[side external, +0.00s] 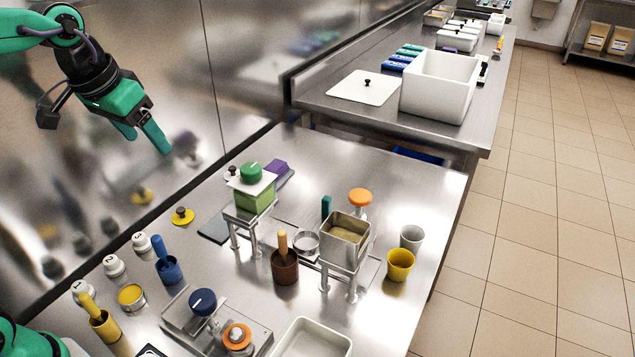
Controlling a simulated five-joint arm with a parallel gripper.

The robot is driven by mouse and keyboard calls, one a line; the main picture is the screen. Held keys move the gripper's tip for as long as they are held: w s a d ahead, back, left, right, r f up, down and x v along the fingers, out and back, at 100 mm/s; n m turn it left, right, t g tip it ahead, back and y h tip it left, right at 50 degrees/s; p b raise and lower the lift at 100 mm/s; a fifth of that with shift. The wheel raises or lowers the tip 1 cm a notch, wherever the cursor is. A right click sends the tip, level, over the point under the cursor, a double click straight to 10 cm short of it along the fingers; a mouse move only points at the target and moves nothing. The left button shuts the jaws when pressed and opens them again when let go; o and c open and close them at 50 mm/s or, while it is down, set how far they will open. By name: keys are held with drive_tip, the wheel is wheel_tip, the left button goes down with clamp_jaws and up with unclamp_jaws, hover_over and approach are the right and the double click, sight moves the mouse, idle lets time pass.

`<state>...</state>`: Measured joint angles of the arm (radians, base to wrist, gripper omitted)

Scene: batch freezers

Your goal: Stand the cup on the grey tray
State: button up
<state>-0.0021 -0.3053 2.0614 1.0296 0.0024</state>
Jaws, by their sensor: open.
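My gripper (146,142) is open and empty, high at the upper left, well above the bench and apart from everything on it. A yellow cup (400,265) stands upright on the bench at the right, and a pale grey cup (411,237) stands upright just behind it. I cannot tell which one is the task's cup. A flat dark grey tray (214,231) lies left of the centre, partly hidden by a metal stand with a green box (250,200). Neither cup is on it.
A metal container on a stand (345,238) is left of the cups. A brown pot (284,268) with a wooden handle is at the centre. A pale open tray (312,337), blue-knobbed device (203,302) and yellow pot (103,325) are in front. The bench's right edge is near the cups.

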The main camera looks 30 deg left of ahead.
drive_tip(key=s+f+t, duration=0.1)
drive_tip(key=s+f, duration=0.4)
drive_tip(key=s, duration=0.6)
drive_tip(key=shift+t, duration=0.3)
drive_tip(key=shift+f, duration=0.1)
idle(0.5)
